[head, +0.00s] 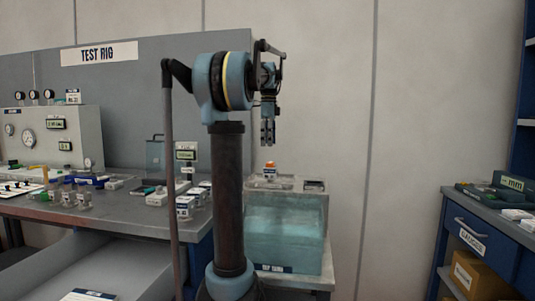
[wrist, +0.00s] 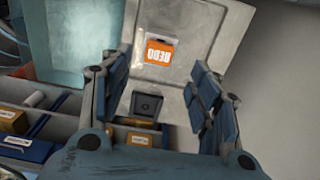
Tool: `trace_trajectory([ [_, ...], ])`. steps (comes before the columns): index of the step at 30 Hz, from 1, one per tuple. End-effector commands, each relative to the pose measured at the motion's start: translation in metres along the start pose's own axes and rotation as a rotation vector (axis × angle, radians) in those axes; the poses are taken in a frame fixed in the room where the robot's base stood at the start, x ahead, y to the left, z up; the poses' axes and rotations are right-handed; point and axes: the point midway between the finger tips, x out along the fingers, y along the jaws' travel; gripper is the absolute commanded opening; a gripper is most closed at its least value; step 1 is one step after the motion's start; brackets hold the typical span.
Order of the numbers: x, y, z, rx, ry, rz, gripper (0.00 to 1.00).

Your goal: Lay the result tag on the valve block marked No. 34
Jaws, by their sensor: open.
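An orange tag (wrist: 160,53) lies on a pale grey panel in the wrist view. Its white lettering is upside down and seems to read REDO. A small orange item (head: 270,165) stands on top of the water tank in the head view. My gripper (head: 268,140) hangs fingers down above the tank, apart from that item. In the wrist view my gripper (wrist: 158,85) is open and empty, with the tag beyond its fingers. Small labelled blocks (head: 185,206) stand on the bench left of my arm. I cannot read No. 34 on any of them.
The water tank (head: 283,240) stands beside the test rig bench (head: 110,207). Gauges and small parts crowd the bench. Another bench with a drawer (head: 470,235) is at the right. The wrist view shows boxes (wrist: 14,119) at lower left. My arm hides part of the bench.

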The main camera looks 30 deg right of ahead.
Motion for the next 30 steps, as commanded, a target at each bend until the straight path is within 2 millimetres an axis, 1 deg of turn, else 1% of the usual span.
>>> trace_trajectory([
  [1,-0.008,0.000,0.000,0.000,0.000,0.000,0.56],
  [3,-0.017,0.000,0.000,0.000,0.000,0.000,0.56],
  [9,-0.032,0.000,0.000,0.000,0.000,0.000,0.56],
  [30,-0.034,0.000,0.000,0.000,0.000,0.000,0.56],
])
